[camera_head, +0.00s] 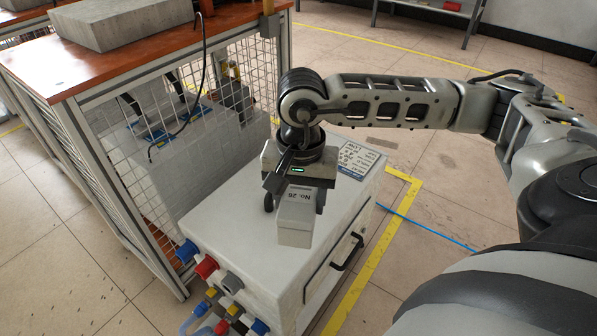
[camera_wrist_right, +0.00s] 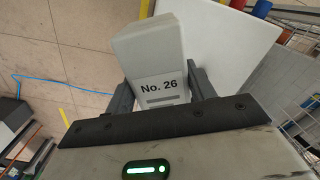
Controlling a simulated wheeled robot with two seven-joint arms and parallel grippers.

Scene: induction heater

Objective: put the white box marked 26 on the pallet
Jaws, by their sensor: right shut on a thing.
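The white box marked No. 26 (camera_head: 296,222) is between the fingers of my right gripper (camera_head: 293,203), above the top of a large white cabinet. I cannot tell for sure how far the box is from the cabinet top. My left gripper is not in view. I see no pallet that I can make out in either view.
The white cabinet (camera_head: 225,225) has coloured sockets on its front and a black handle on its side. A mesh-sided bench (camera_head: 135,52) with a wooden top and a grey slab (camera_head: 125,22) stands at the left. Yellow tape (camera_head: 375,262) and a blue line mark the floor at right.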

